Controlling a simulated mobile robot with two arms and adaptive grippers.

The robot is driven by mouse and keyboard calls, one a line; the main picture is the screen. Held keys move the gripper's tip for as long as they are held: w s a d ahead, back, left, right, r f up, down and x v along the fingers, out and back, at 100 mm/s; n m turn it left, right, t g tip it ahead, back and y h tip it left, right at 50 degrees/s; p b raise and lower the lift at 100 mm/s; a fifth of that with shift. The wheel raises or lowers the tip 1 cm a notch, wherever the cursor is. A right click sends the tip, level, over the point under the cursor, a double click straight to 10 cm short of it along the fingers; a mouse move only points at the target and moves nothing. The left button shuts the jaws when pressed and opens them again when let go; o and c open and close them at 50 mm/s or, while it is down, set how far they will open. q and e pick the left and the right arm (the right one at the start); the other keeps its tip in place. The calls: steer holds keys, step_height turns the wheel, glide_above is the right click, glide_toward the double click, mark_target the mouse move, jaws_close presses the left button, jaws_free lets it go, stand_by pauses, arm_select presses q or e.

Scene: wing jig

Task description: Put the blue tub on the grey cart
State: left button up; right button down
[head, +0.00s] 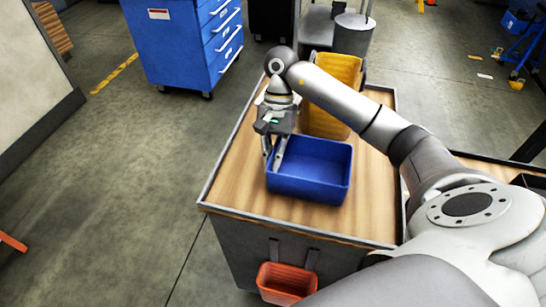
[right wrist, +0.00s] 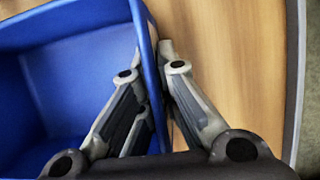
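The blue tub (head: 309,181) stands upright on the wooden top of a dark-sided bench (head: 228,177). My right gripper (head: 273,160) points down at the tub's left wall, one finger inside and one outside. In the right wrist view, the gripper (right wrist: 151,55) has its fingertips close against both faces of the blue tub's wall (right wrist: 150,30) and looks shut on it. A grey surface (head: 316,27) at the top of the head view may be the grey cart; it is partly hidden. My left gripper is not in view.
A yellow bin (head: 322,118) stands just behind the tub, partly hidden by my right arm. An orange bin (head: 287,281) hangs on the bench's front. A blue drawer cabinet (head: 180,45) stands at the back left.

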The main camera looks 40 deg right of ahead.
steer(key=shift+f, duration=0.1)
steer(key=c, duration=2.1)
jaws_free()
steer(key=shift+f+b, duration=0.15)
steer(key=shift+b, duration=0.15)
steer(key=o, duration=0.5)
steer(key=shift+c, duration=0.2)
steer(key=shift+r+p, duration=0.3)
steer(key=shift+p, duration=0.1)
steer(key=shift+w+d+r+b, duration=0.1)
steer(key=shift+w+r+b, duration=0.1)
steer(key=shift+r+b, duration=0.1)
steer(key=v, duration=1.1)
steer(key=shift+s+r, duration=0.1)
